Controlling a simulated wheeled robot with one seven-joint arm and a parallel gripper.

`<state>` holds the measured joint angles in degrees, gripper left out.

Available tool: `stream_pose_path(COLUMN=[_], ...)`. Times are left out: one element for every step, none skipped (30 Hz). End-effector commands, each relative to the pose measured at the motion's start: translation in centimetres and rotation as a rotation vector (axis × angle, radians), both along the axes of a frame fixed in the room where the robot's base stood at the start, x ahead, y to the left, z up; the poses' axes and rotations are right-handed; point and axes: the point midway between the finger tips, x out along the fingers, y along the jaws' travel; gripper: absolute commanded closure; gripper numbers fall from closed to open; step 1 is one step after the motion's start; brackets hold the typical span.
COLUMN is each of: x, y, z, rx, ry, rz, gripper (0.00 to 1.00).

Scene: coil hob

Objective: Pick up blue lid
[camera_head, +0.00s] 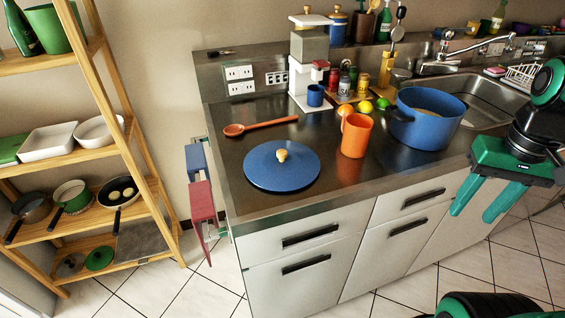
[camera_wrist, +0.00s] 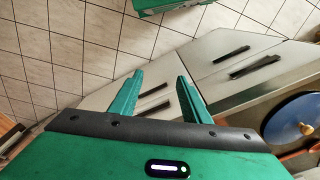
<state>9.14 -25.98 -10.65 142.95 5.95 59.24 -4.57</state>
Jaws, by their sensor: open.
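The blue lid (camera_head: 281,169) lies flat on the steel counter near its front left corner. It is round, with a wooden knob (camera_head: 282,155) on top. The lid also shows at the right edge of the wrist view (camera_wrist: 292,122), partly cut off. My gripper (camera_head: 480,204) is open and empty at the right of the head view, in front of the cabinets and well to the right of the lid. In the wrist view its two green fingers (camera_wrist: 158,88) are spread apart with nothing between them.
On the counter, an orange mug (camera_head: 355,136) and a blue pot (camera_head: 426,120) stand right of the lid. An orange spoon (camera_head: 258,126) lies behind it. A white coffee machine (camera_head: 309,68) stands at the back. A wooden shelf (camera_head: 92,143) is at left. The floor in front is clear.

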Motion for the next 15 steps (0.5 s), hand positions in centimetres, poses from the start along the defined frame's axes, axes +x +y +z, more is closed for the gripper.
stream_pose_path(x=[3.1,5.0,7.7,9.6,11.5,13.7,15.2,16.5,17.9,18.8,19.5,20.3,20.7,21.0,21.3], y=[1.4,2.6,4.5,6.1,8.0,10.6,12.7,14.8,17.6,19.6,21.5,23.9,25.5,26.9,28.5], z=[0.8,1.4,2.2,2.8,3.3,4.1,4.6,5.1,5.6,6.0,6.4,6.8,7.1,7.3,7.6], rx=[-0.002,-0.002,0.0,0.003,0.007,0.014,0.02,0.027,0.037,0.046,0.055,0.067,0.074,0.082,0.091], ry=[-0.023,-0.041,-0.07,-0.093,-0.116,-0.146,-0.17,-0.192,-0.219,-0.24,-0.258,-0.282,-0.298,-0.313,-0.328], rz=[0.119,0.203,0.323,0.416,0.507,0.63,0.718,0.804,0.911,0.986,1.054,1.137,1.192,1.237,1.292], gripper=[0.57,0.57,0.57,0.57,0.57,0.57,0.57,0.57,0.57,0.57,0.57,0.57,0.57,0.57,0.57])
